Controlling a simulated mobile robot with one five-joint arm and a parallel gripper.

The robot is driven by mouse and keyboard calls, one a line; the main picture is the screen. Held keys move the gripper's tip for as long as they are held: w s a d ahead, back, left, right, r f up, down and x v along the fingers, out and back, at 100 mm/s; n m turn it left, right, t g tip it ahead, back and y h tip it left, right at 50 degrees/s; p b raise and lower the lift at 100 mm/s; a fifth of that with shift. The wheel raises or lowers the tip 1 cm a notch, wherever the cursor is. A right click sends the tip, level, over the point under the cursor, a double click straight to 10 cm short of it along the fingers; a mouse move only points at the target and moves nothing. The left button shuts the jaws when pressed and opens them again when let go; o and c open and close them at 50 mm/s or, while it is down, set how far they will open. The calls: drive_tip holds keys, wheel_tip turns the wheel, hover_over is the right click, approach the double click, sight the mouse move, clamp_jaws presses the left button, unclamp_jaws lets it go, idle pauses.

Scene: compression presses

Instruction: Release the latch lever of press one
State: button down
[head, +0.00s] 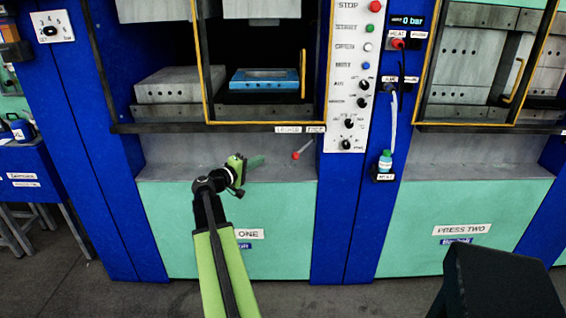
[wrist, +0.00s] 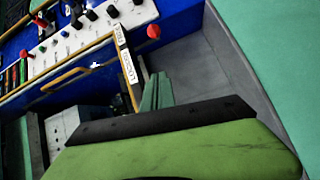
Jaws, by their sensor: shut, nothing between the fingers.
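Press one (head: 170,200) stands at left, with a green front panel and a partly covered label ending in "ONE" (head: 248,234). Its latch lever (head: 296,155) is a short grey rod with a red knob, below the ledge. The knob hangs at lower left of the rod, under the label that seems to read "LOCKED" (head: 287,129); "FREE" (head: 314,129) is to its right. The red knob also shows in the wrist view (wrist: 153,32). My green gripper (head: 252,162) is shut and empty, left of the knob and apart from it. In the wrist view, its fingers (wrist: 158,90) point toward the knob's side.
A control panel (head: 350,80) with knobs and buttons is right of the lever. The yellow-framed guard (head: 206,60) and dark ledge (head: 200,127) are above. Press two (head: 450,200) stands further right.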

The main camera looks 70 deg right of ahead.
drive_tip(key=s+d+f+b, duration=0.1)
drive_tip(key=s+d, duration=0.6)
drive_tip(key=d, duration=0.2)
drive_tip(key=shift+f, duration=0.15)
